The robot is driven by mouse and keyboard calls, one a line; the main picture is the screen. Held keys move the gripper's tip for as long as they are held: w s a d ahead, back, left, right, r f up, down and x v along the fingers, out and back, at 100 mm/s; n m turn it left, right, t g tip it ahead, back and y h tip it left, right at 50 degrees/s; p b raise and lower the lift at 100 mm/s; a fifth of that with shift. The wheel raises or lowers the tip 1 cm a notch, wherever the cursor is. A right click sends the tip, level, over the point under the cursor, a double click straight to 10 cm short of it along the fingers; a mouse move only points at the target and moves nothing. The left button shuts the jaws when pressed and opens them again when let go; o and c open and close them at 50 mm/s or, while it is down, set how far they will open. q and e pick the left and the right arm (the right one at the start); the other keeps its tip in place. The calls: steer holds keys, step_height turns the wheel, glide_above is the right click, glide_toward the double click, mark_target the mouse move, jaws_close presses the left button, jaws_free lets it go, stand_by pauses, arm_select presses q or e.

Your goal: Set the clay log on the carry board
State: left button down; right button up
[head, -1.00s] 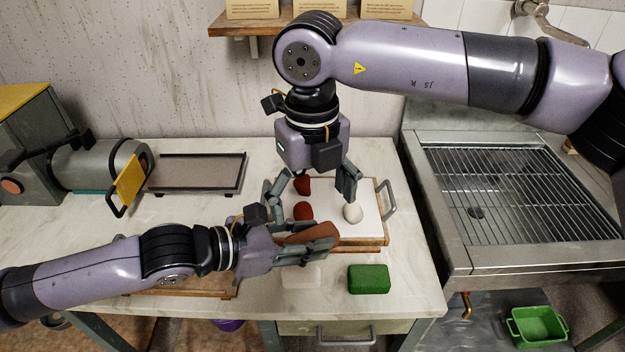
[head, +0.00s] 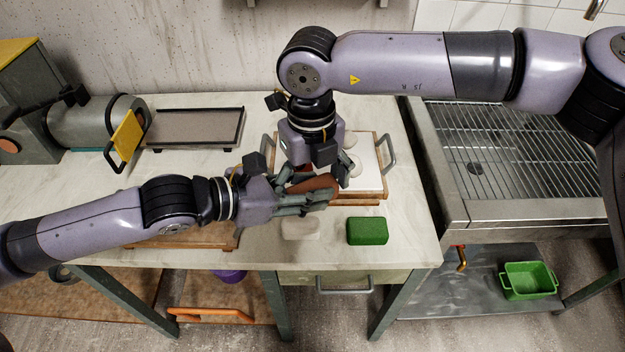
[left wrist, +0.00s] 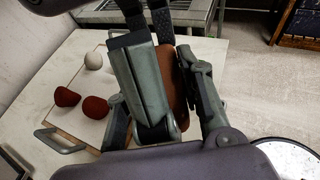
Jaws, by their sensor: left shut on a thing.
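The clay log (head: 322,182) is a reddish-brown roll. My left gripper (head: 310,199) is shut on it and holds it over the front edge of a white-topped board (head: 372,178) with wooden edges and metal end handles. The log also shows between the left fingers in the left wrist view (left wrist: 174,95). My right gripper (head: 322,170) points down from above, with its fingers at the log. The log and left hand hide part of them, so I cannot tell whether they are closed on it.
A white ball (left wrist: 93,61) and two red lumps (left wrist: 67,97) lie on the board. A green block (head: 367,231) and a pale block (head: 300,228) lie in front. A wooden board (head: 190,238) lies under my left arm. A wire-rack sink (head: 500,150) stands right.

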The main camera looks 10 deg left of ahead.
arm_select(q)
steer(key=shift+r, duration=0.1)
arm_select(e)
steer(key=shift+w+d, duration=0.1)
steer(key=shift+d, duration=0.05)
steer(key=c, duration=0.8)
arm_select(q)
steer(key=c, duration=1)
jaws_free()
arm_select(e)
steer(key=shift+c, duration=0.2)
